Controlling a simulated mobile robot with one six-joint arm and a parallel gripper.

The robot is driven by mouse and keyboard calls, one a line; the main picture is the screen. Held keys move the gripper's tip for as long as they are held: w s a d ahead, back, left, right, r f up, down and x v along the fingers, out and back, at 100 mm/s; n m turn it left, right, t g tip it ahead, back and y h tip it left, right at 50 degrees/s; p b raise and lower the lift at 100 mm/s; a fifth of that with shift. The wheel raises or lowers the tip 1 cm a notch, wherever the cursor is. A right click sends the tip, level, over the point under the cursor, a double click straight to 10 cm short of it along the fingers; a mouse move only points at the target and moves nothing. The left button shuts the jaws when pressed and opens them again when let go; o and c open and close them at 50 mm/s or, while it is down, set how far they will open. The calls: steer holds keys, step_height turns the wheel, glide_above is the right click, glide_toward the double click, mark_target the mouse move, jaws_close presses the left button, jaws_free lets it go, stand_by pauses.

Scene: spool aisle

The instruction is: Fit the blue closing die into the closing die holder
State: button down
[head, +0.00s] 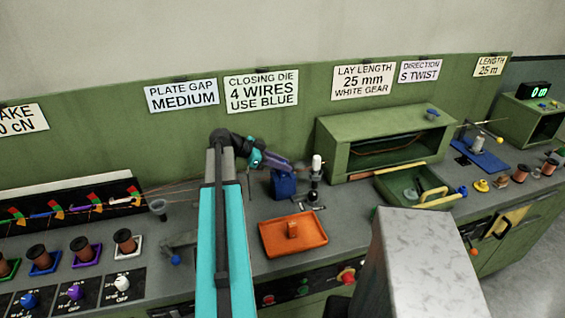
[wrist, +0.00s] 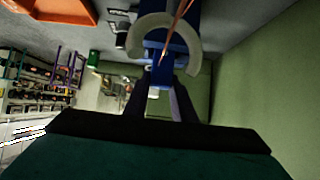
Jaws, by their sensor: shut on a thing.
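My gripper (head: 297,167) reaches from the left over the bench, just above a blue block-shaped stand (head: 284,184), which looks like the closing die holder. In the wrist view my gripper (wrist: 160,88) is shut on a small blue piece, the blue closing die (wrist: 159,75). The blue holder (wrist: 178,12) stands right beyond the fingertips there, with a pale curved collar (wrist: 191,62) around the die's area. Copper wires run in front of the holder. I cannot tell whether the die is inside the holder or just in front of it. The fingers hide the die in the head view.
A black post with a white top (head: 316,164) stands just right. A green cabinet (head: 337,158) and green tray (head: 385,189) are further right. Wires run in from the left.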

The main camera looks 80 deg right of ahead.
steer(key=shift+f, duration=0.3)
steer(key=shift+f, duration=0.1)
steer(key=c, duration=1.5)
jaws_free()
steer(key=shift+w+a+r, duration=0.1)
steer(key=shift+w+r, duration=0.15)
steer(key=shift+w, duration=0.05)
steer(key=b+v, duration=0.3)
steer(key=v, duration=0.8)
steer(key=shift+r, duration=0.2)
steer(key=shift+b, duration=0.3)
